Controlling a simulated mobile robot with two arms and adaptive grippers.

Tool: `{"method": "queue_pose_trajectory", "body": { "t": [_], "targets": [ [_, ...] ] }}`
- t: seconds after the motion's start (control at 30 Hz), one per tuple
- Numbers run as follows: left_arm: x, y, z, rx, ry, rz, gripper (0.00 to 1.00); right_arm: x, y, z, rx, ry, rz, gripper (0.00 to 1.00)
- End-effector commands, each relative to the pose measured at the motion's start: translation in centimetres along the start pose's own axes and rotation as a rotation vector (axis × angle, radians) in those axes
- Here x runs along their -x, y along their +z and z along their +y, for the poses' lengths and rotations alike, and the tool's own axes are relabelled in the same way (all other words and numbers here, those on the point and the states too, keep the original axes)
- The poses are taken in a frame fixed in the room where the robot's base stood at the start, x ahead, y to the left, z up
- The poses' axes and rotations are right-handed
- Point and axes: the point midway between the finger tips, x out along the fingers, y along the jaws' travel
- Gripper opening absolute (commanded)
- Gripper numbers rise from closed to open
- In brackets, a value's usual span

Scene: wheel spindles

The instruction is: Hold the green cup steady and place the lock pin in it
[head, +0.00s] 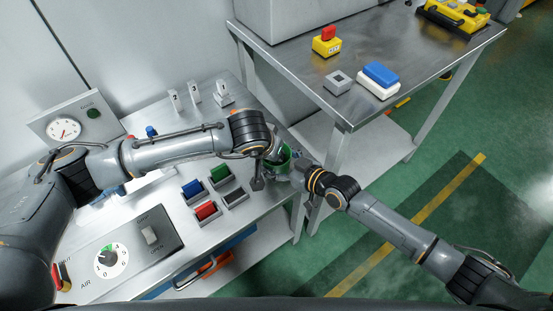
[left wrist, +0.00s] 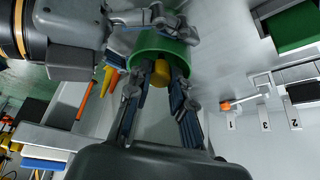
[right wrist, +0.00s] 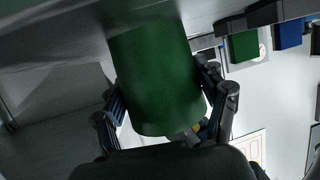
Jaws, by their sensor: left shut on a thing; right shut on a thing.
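The green cup (head: 285,160) is near the right edge of the left workbench. It also shows in the left wrist view (left wrist: 170,43) and fills the middle of the right wrist view (right wrist: 158,80). My right gripper (head: 298,171) is shut on the cup, one finger on each side. My left gripper (head: 265,172) is over the cup's mouth, fingers pointing into it. It is shut on a yellow piece, apparently the lock pin (left wrist: 161,74), at the cup's opening. The pin's lower part is hidden.
Blue, green, red and black blocks in small trays (head: 207,211) lie left of the cup. Numbered stands (head: 195,92) are at the back. A second metal table (head: 300,66) on the right holds a red-and-yellow button box (head: 327,42) and a blue-and-white block (head: 379,78).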

Motion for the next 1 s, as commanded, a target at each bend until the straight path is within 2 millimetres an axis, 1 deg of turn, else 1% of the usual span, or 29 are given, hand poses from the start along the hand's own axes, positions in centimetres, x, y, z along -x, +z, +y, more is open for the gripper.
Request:
{"method": "queue_pose_trajectory", "body": {
  "t": [0.03, 0.07, 0.1, 0.17, 0.2, 0.47, 0.57, 0.67, 1.0],
  "targets": [
    [0.0, 0.0, 0.0, 0.000, 0.000, 0.000, 0.00, 0.0, 0.2, 0.0, 0.000, -0.001, -0.005, 0.42],
    [0.0, 0.0, 0.0, 0.000, 0.000, 0.000, 0.23, 0.0, 0.2, 0.0, 0.000, -0.001, -0.005, 0.42],
    [0.0, 0.0, 0.0, 0.000, 0.000, 0.000, 0.32, 0.0, 0.2, 0.0, 0.000, -0.001, -0.005, 0.42],
    [0.0, 0.0, 0.0, 0.000, 0.001, 0.000, 0.44, 0.0, 0.2, 0.0, 0.000, -0.001, -0.005, 0.42],
    [0.0, 0.0, 0.0, 0.000, 0.001, 0.000, 0.48, 0.0, 0.2, 0.0, 0.000, -0.001, -0.005, 0.42],
    [0.0, 0.0, 0.0, 0.000, 0.001, 0.000, 0.48, 0.0, 0.2, 0.0, 0.000, -0.001, -0.005, 0.42],
    [0.4, -0.1, 0.0, 0.000, 0.001, 0.001, 0.48, 0.0, 0.2, -0.1, 0.000, -0.001, -0.005, 0.42],
    [1.7, -0.1, 0.0, 0.000, 0.001, 0.003, 0.48, 0.0, 0.2, 0.0, 0.000, -0.001, -0.005, 0.42],
    [8.7, -0.1, -0.1, -0.001, -0.001, 0.005, 0.48, 0.0, 0.3, 0.0, 0.000, -0.001, -0.005, 0.42]
  ]
}}
